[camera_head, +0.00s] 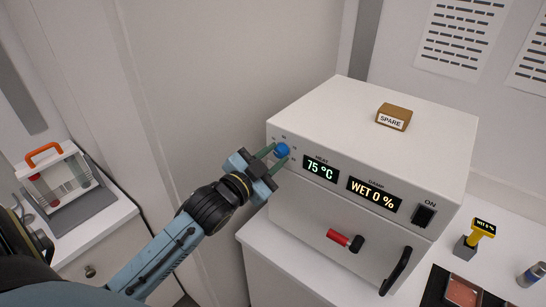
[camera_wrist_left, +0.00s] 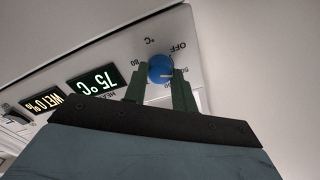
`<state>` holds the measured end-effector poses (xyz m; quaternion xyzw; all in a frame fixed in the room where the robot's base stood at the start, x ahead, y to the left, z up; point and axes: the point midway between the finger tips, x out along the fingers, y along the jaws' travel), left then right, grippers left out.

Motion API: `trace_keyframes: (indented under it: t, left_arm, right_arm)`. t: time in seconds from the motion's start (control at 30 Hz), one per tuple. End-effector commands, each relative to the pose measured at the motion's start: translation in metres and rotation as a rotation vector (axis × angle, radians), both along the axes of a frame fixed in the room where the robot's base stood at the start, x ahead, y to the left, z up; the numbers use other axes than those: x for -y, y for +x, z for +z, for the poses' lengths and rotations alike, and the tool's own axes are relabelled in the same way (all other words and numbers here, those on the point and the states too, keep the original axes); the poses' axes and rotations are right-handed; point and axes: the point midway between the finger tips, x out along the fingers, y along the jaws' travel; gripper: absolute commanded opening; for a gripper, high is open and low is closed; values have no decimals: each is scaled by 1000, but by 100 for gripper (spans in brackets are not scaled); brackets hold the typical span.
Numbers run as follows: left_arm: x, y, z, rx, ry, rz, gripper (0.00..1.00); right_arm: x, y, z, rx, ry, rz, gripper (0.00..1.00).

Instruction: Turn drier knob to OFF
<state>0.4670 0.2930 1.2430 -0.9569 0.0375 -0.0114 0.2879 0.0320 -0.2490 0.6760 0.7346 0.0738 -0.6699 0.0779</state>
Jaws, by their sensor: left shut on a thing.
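The blue drier knob (camera_head: 282,150) sits at the left end of the white drier's (camera_head: 345,215) front panel. My left gripper (camera_head: 277,158) is shut on the knob, with one green finger on each side. The left wrist view shows the knob (camera_wrist_left: 160,69) between the fingertips, with an OFF mark and temperature numbers printed around it. The knob's exact pointer setting is too small to tell. The heat display (camera_head: 320,168) reads 75 °C and the damp display (camera_head: 374,194) reads WET 0 %. My right gripper is not in view.
A switch (camera_head: 424,215) marked ON, a red-and-black handle (camera_head: 345,240) and a black door handle (camera_head: 396,271) are on the drier front. A SPARE box (camera_head: 394,117) sits on top. A carrier with an orange handle (camera_head: 44,153) stands left.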

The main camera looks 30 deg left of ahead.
Motion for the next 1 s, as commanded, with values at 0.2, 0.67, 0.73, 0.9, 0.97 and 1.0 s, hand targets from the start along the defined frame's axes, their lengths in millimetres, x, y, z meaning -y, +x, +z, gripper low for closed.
trace_keyframes:
  t: [0.2,0.67,0.73,0.9,0.97,1.0]
  left_arm:
    - [0,0,0,-16,-206,1,4]
    - [0,0,0,-47,-628,1,4]
    - [0,0,0,-52,-682,1,4]
    - [0,0,0,-62,-792,1,4]
    - [0,0,0,-65,-823,0,4]
    - [0,0,0,-65,-840,1,4]
  right_arm:
    - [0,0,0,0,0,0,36]
    - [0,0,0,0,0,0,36]
    - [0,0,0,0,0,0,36]
    - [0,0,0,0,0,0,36]
    - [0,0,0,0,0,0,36]
    - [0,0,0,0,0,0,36]
